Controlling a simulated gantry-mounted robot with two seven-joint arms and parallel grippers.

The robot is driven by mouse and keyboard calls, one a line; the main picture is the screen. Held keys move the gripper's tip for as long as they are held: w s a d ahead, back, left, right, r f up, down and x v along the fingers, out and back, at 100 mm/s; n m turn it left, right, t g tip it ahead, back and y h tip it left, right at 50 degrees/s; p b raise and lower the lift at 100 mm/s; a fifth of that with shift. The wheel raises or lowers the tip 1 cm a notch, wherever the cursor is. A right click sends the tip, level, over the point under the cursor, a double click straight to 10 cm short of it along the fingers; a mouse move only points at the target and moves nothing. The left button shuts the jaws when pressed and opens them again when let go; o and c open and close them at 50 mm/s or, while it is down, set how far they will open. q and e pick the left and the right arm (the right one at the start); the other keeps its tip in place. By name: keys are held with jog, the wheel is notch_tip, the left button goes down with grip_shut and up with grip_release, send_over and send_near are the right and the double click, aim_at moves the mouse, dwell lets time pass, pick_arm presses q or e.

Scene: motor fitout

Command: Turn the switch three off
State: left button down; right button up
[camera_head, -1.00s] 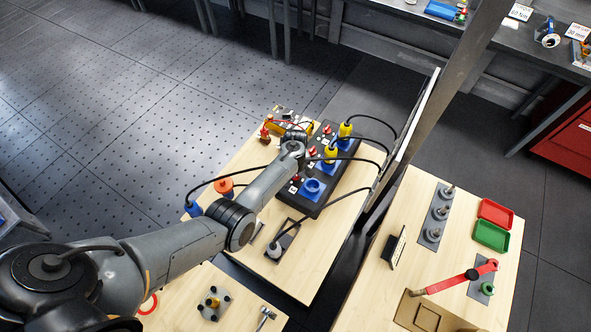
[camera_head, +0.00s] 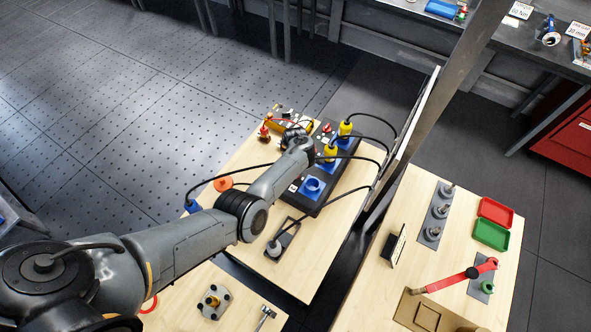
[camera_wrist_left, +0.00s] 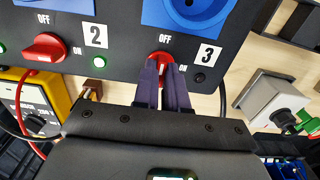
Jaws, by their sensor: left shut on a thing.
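The black switch box (camera_head: 337,187) lies on a wooden table, with blue sockets and red rotary switches. In the left wrist view, switch three (camera_wrist_left: 160,58) is a red knob beside the label "3", with OFF above and ON at its right. My left gripper (camera_wrist_left: 162,88) is shut on this knob, which is partly hidden between the fingers and looks roughly upright toward OFF. The small lamp (camera_wrist_left: 198,77) beside it looks dark. In the head view my left wrist hides the fingers and this switch. My right gripper is not in view.
Switch two (camera_wrist_left: 45,47) is a red knob turned sideways, with a lit green lamp (camera_wrist_left: 86,49) beside it. Yellow plugs (camera_head: 331,152) with black cables stand in the box.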

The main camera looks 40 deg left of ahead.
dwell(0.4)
pick_arm(q)
jog(key=c, duration=1.2)
grip_release()
notch_tip(320, 180, up, 11)
jog(key=p, duration=0.3)
jog(key=shift+f, duration=0.1)
